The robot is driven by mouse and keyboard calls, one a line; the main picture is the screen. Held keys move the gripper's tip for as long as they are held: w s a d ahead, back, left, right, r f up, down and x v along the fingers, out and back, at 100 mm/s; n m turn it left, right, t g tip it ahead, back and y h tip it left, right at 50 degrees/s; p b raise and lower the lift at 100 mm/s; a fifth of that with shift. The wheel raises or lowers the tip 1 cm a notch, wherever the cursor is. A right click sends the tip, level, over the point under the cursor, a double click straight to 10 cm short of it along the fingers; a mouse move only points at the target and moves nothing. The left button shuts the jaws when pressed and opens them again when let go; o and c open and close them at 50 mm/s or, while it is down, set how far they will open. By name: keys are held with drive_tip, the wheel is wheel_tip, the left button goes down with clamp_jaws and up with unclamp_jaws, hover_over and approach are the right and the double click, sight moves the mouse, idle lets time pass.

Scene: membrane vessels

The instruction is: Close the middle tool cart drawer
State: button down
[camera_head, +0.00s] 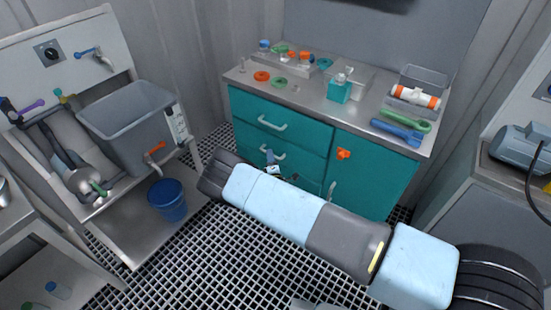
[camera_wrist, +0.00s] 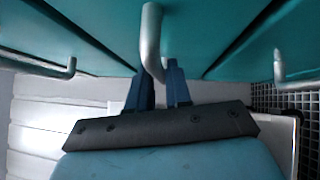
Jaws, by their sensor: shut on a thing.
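The teal tool cart (camera_head: 375,185) stands against the back wall, with drawers on its left side. The middle drawer (camera_head: 248,137) has a grey bar handle (camera_head: 279,153), and the top drawer's handle (camera_head: 272,123) is above it. My gripper (camera_head: 271,163) is at the middle drawer's handle. In the wrist view its two blue fingers (camera_wrist: 162,75) are shut on the curved grey handle (camera_wrist: 151,35), one on each side. The middle drawer front looks close to flush; I cannot tell whether a gap is left. My arm hides the lower drawer area.
The cart top holds a teal bottle (camera_head: 340,90), trays and tools. An orange latch (camera_head: 344,154) sits on the cart door. A grey sink (camera_head: 135,115) and blue bucket (camera_head: 167,198) are left. A blue-grey motor (camera_head: 522,145) is right. Grated floor is open in front.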

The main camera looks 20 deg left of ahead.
drive_tip(key=shift+w+d, duration=0.15)
drive_tip(key=shift+w, duration=0.05)
drive_tip(key=c, duration=1.5)
unclamp_jaws()
drive_tip(key=shift+o, duration=0.7)
drive_tip(key=shift+w+f, duration=0.15)
drive_tip(key=shift+w, duration=0.05)
drive_tip(key=shift+o, duration=1.2)
drive_tip(key=shift+s, duration=0.1)
drive_tip(key=shift+s, duration=0.15)
drive_tip(key=v, duration=1.3)
drive_tip(key=shift+s, duration=0.25)
drive_tip(key=shift+d+f, duration=0.1)
drive_tip(key=shift+d, duration=0.1)
